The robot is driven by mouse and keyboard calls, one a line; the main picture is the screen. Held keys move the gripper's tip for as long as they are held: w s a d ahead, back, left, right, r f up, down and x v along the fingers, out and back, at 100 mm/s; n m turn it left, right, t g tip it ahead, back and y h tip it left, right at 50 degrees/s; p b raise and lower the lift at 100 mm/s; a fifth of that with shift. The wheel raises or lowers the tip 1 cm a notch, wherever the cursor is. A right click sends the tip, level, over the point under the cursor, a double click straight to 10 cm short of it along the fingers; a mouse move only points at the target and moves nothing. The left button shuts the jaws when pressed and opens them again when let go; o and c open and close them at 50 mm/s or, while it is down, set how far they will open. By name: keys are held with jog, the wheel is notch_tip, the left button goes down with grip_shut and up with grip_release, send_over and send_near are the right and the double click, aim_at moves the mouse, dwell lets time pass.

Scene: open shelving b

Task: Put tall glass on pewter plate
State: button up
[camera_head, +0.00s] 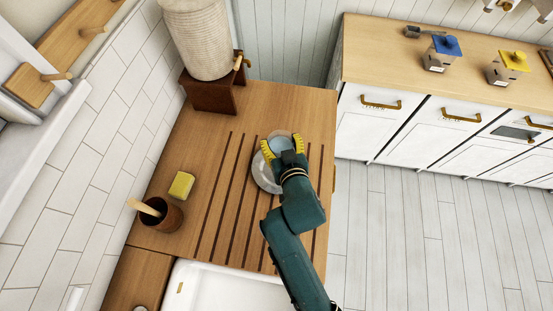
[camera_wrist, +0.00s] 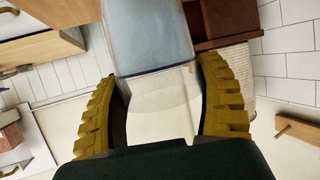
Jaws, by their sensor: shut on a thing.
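A tall clear glass (camera_wrist: 150,40) with a pale blue part stands out between the yellow fingers of my gripper (camera_wrist: 158,78) in the wrist view. The gripper is shut on it, one finger on each side. In the head view my gripper (camera_head: 282,148) is over the round grey pewter plate (camera_head: 262,175), and the glass (camera_head: 279,144) shows as a pale blue patch between the fingers. The plate lies on the grooved wooden counter, partly hidden by my gripper and arm. I cannot tell whether the glass touches the plate.
A ribbed cream dispenser (camera_head: 196,40) stands on a brown wooden stand (camera_head: 213,93) behind. A yellow sponge (camera_head: 181,185) and a brown cup (camera_head: 163,217) with a wooden handle in it are at the left. A white sink (camera_head: 220,288) is in front. The grooved counter (camera_head: 212,165) left of the plate is clear.

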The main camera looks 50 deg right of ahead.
aim_at(279, 144)
jog(key=f, duration=0.4)
jog(key=shift+w+d+f+b, duration=0.15)
jog(key=shift+d+b, duration=0.05)
jog(key=shift+b, duration=0.1)
jog(key=shift+f+b, duration=0.35)
jog(key=shift+f, duration=1.5)
jog(key=shift+f, duration=0.1)
jog(key=shift+a+f, duration=0.1)
jog(key=shift+f, duration=0.05)
jog(key=o, duration=1.3)
